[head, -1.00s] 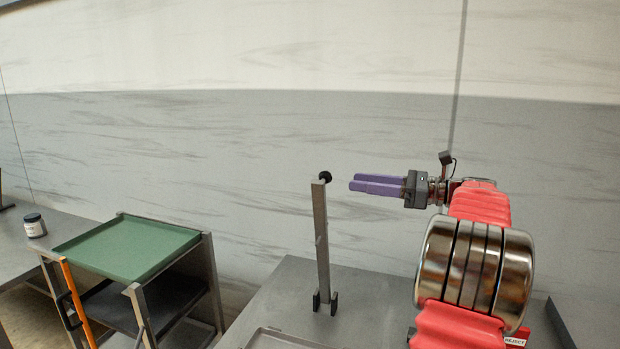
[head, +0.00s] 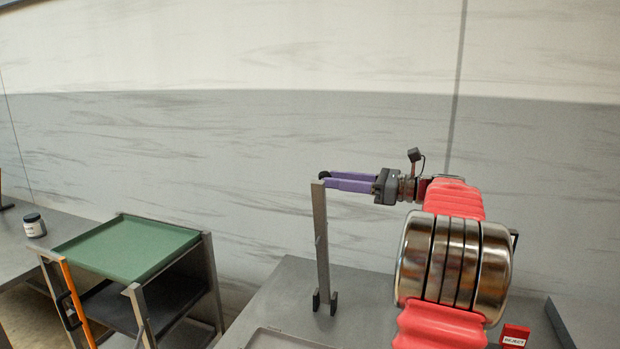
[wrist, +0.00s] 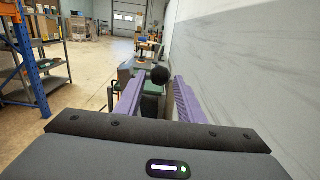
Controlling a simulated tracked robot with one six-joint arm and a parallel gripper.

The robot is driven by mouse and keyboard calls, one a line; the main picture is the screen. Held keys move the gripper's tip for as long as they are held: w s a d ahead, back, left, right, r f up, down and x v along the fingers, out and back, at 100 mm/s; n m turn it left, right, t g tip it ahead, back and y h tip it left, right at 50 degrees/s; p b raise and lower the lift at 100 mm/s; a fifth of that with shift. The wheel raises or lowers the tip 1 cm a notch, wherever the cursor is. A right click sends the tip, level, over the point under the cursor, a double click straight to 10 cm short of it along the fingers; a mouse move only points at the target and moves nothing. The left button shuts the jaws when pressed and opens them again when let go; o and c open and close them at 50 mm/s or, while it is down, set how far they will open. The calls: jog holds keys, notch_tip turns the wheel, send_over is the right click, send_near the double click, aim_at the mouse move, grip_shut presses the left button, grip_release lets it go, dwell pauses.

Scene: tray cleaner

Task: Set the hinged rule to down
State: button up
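The hinged rule (head: 321,240) is a grey flat bar standing upright on the grey bench, its lower end in a small dark bracket (head: 325,301). A round black knob is at its top; it shows clearly in the wrist view (wrist: 160,75). My gripper (head: 324,179) is level at the height of the rule's top, its purple fingers pointing left. In the wrist view its fingers are apart, with the knob between them near the tips. I cannot tell whether either finger touches the knob. In the head view the fingers partly cover the knob.
A green tray (head: 160,233) lies on a metal cart at the left. A dark jar (head: 33,226) stands on a bench farther left. A red REJECT block (head: 515,335) is at the right. The bench around the rule's foot is clear. A wall stands behind.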

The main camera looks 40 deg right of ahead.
jog(key=x, duration=0.7)
jog(key=shift+w, duration=0.25)
jog(key=shift+a, duration=0.1)
jog(key=shift+c, duration=0.4)
grip_shut()
